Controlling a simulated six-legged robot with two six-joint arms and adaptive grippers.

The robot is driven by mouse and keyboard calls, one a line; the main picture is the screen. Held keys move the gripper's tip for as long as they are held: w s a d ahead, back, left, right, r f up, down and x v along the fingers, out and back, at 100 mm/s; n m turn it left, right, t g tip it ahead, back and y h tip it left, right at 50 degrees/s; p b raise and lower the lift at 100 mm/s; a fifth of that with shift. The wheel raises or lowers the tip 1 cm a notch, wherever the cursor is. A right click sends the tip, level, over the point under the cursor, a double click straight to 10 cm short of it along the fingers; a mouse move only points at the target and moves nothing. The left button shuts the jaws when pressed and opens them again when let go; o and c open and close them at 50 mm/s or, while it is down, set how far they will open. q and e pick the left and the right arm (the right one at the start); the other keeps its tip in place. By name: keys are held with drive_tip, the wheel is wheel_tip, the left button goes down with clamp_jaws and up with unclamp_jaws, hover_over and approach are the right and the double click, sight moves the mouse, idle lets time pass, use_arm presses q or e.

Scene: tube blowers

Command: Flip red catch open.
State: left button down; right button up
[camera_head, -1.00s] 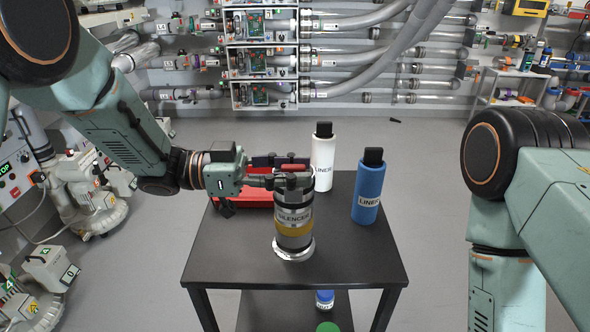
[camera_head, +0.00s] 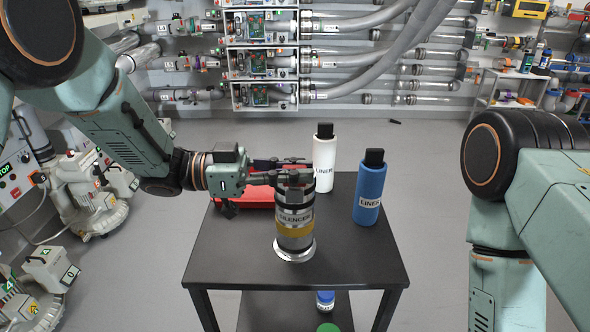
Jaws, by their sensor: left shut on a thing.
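The silencer (camera_head: 294,229), a grey cylinder with a yellow band and a "SILENCER" label, stands upright on the black table (camera_head: 360,270). My left gripper (camera_head: 293,173) reaches in from the left at its top, fingers roughly level. It is shut on the silencer's top part; the exact contact is hard to see. I cannot make out a red catch; the gripper covers part of the silencer's top. My right gripper is out of view; only my right arm shows at the right.
A red case or tray (camera_head: 258,196) lies behind the left gripper. A white liner bottle (camera_head: 323,175) and a blue liner bottle (camera_head: 368,194) stand upright at the table's back right. The table's front right is clear. A blue-capped container (camera_head: 325,300) is on the lower shelf.

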use_arm(q)
drive_tip(key=shift+m, duration=0.3)
drive_tip(key=shift+s+f+m+b, duration=0.45)
drive_tip(key=shift+m+b, duration=0.85)
drive_tip(key=shift+m, duration=1.05)
drive_tip(key=shift+s+f+m+b, duration=0.45)
drive_tip(key=shift+m+b, duration=0.9)
drive_tip(key=shift+m, duration=1.05)
drive_tip(key=shift+s+f+m+b, duration=0.4)
drive_tip(key=shift+m+b, duration=0.9)
drive_tip(key=shift+m, duration=1.05)
drive_tip(key=c, duration=1.4)
unclamp_jaws()
drive_tip(key=shift+o, duration=0.2)
